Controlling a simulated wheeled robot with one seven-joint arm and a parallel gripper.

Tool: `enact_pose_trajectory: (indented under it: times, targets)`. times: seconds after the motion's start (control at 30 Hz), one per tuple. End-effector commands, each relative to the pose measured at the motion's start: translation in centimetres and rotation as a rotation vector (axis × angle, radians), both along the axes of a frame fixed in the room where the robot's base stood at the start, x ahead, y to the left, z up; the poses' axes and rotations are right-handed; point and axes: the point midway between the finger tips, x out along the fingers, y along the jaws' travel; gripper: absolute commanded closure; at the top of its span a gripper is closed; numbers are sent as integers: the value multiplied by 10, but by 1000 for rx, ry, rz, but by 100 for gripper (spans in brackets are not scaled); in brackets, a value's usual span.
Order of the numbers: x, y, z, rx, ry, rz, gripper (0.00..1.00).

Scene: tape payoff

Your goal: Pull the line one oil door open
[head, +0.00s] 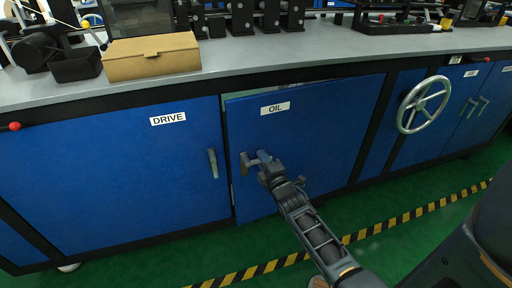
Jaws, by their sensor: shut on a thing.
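The blue oil door (318,138) with its OIL label is in the lower front of the bench, in the middle of the head view. Its left edge stands slightly out from the frame, with a narrow gap along the top left. My gripper (257,160) is at the left part of this door, shut on the oil door's handle. The gripper covers most of the handle, so its shape is hidden. My arm reaches up to it from the lower right.
The blue DRIVE door (115,178) is closed on the left, with its own handle (212,163). A metal handwheel (423,104) sticks out at right. A cardboard box (151,57) stands on the grey bench top (240,62). Green floor with striped tape (395,220) lies in front.

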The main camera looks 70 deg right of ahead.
Motion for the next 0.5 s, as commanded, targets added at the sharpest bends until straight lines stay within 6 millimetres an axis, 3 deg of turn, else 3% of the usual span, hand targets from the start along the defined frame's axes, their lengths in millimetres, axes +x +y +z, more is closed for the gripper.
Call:
enact_pose_trajectory:
  times: [0.1, 0.5]
  targets:
    - [-22, 23, -3, 7, 11, 33, 100]
    - [-97, 75, -4, 6, 14, 207, 100]
